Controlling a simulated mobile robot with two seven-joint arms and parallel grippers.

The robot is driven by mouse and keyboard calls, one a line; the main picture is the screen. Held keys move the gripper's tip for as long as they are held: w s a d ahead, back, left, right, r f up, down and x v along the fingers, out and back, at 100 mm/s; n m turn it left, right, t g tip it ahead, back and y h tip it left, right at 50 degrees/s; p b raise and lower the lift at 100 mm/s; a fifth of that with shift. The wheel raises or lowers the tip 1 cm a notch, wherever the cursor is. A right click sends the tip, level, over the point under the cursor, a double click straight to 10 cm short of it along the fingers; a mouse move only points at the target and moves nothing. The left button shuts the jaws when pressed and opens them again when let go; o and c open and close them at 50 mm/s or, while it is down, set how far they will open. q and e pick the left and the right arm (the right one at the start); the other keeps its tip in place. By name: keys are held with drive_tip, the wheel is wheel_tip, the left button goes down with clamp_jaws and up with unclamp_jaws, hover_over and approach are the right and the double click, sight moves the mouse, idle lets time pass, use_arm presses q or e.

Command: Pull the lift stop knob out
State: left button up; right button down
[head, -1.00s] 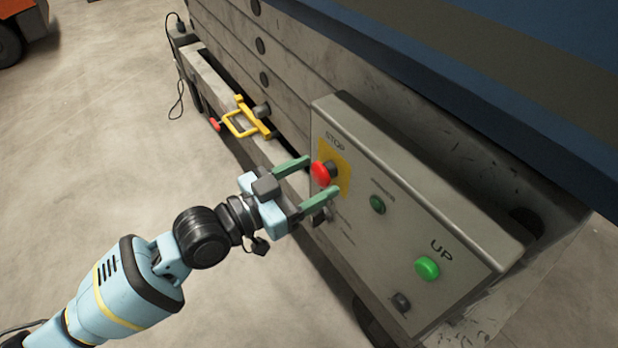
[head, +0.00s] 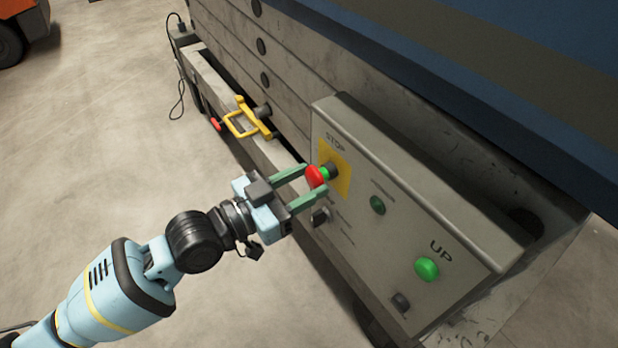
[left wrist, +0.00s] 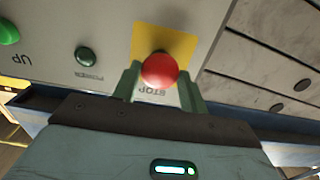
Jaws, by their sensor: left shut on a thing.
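The red stop knob (head: 315,176) stands out from the yellow plate (head: 341,172) under the word STOP on the grey control panel (head: 385,240). A green band (head: 324,172) shows on its stem between the red head and the panel. My left gripper (head: 311,182) is shut on the knob, with one green finger on each side of the red head. In the left wrist view the red knob (left wrist: 160,70) sits between the two fingers, in front of the yellow plate. My right gripper is not in view.
A green UP button (head: 427,267), a dark green lamp (head: 377,205), a black selector switch (head: 320,216) and a dark knob (head: 401,302) are on the panel. A yellow bracket (head: 243,122) is on the lift frame. Open floor lies to the left.

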use_arm(q)
drive_tip(key=o, duration=1.3)
drive_tip(key=shift+s+a, duration=0.1)
drive_tip(key=shift+a, duration=0.05)
drive_tip(key=shift+o, duration=0.5)
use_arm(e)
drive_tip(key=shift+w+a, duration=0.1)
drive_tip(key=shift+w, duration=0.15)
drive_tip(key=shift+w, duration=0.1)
use_arm(q)
drive_tip(key=shift+s+a, duration=0.2)
drive_tip(key=shift+a, duration=0.1)
drive_tip(key=v, duration=0.7)
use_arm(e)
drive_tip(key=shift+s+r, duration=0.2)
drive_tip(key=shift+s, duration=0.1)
